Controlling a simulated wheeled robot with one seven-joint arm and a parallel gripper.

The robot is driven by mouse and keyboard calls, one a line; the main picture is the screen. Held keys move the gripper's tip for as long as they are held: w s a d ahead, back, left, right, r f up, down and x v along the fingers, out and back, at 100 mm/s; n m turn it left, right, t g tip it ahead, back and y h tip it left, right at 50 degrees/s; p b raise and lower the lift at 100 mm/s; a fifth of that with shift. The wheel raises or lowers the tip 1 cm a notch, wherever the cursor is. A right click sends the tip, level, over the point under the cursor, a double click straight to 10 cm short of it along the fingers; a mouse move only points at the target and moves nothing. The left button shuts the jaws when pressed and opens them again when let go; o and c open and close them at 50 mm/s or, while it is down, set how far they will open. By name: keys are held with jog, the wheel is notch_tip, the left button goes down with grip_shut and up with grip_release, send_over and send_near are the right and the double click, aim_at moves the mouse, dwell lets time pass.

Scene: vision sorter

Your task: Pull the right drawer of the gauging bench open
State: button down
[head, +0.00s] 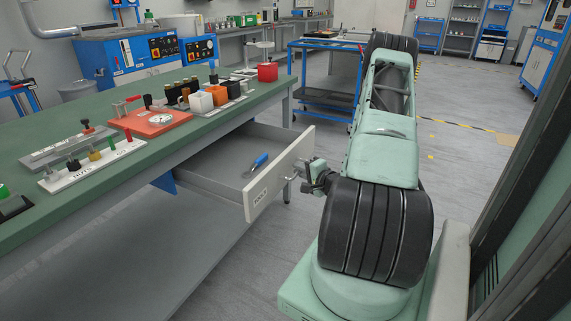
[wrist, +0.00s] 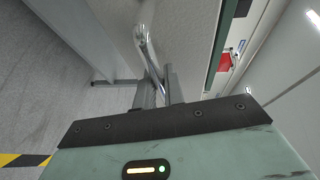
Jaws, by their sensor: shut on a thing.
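The right drawer (head: 222,170) of the gauging bench (head: 150,135) stands well open, with its pale front (head: 270,178) pulled out from under the green top. A tool with a blue handle (head: 260,161) lies on the drawer floor. My gripper (head: 299,178) is at the drawer front's outer face, shut on the metal bar handle (head: 290,177). In the wrist view, the handle (wrist: 150,55) runs between the two fingers of my gripper (wrist: 158,88). The exact contact is small and hard to see.
Gauges, blocks and a red plate (head: 150,122) stand on the bench top. A blue cart (head: 325,95) is behind the drawer, near my arm. Open grey floor (head: 230,260) lies in front of the bench.

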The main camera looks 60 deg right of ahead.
jog(key=shift+s, duration=1.2)
jog(key=c, duration=1.5)
grip_release()
jog(key=shift+d, duration=0.1)
jog(key=shift+s, duration=0.1)
jog(key=p+v, duration=0.2)
jog(key=v, duration=1.5)
jog(key=shift+s, duration=0.15)
